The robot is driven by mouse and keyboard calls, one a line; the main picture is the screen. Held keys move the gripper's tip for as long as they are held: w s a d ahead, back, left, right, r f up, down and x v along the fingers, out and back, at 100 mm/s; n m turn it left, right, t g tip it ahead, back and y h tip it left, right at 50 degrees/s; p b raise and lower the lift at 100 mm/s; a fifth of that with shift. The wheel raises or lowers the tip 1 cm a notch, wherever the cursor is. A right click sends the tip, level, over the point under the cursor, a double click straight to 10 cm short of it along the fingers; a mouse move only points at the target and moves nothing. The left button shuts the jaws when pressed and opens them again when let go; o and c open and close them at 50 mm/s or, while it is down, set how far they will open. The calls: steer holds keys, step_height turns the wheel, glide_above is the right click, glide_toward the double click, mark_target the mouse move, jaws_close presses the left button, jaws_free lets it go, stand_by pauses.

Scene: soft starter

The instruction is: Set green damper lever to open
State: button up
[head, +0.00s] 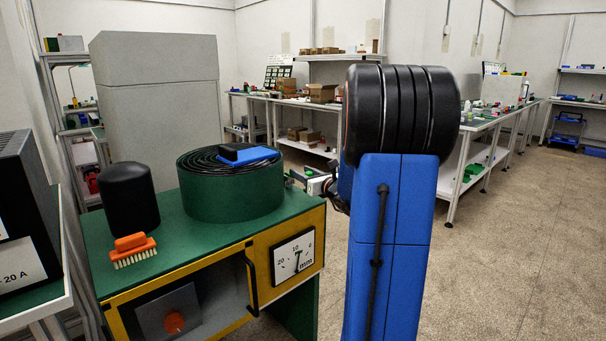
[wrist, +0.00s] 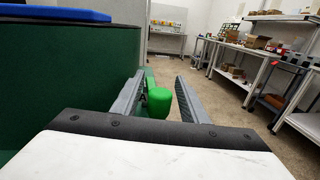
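The green lever (wrist: 158,104) shows in the wrist view as a rounded bright green knob beside a dark green wall. It lies between the two fingers of my gripper (wrist: 161,78), nearer the left one. The fingers are apart, with a clear gap between the knob and the right finger. I cannot tell whether the left finger touches the knob. In the head view my gripper (head: 298,179) is at the right of the green drum, partly hidden by my arm. The lever cannot be made out there, and no open marking is readable.
The green-topped cabinet (head: 190,257) carries the green drum (head: 228,197) with a blue-and-black tool (head: 250,155), a black cylinder (head: 130,198) and an orange brush (head: 133,250). A dial (head: 293,256) and black handle (head: 251,283) are on its front. Floor at right is clear.

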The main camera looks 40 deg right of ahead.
steer(key=shift+c, duration=0.4)
jaws_close()
steer(key=shift+w+d+n+y, duration=0.1)
steer(key=shift+d+n+y, duration=0.25)
steer(key=shift+n+y, duration=0.05)
steer(key=shift+w+d+n+y, duration=0.1)
steer(key=shift+d+n+y, duration=0.1)
steer(key=shift+n+y, duration=0.35)
steer(key=shift+w+d+n+y, duration=0.15)
steer(key=shift+n+y, duration=0.1)
steer(key=shift+y, duration=0.6)
steer(key=shift+s, duration=0.15)
steer(key=shift+o, duration=0.4)
jaws_free()
steer(key=s+d, duration=0.2)
steer(key=s, duration=1.5)
steer(key=shift+s, duration=0.15)
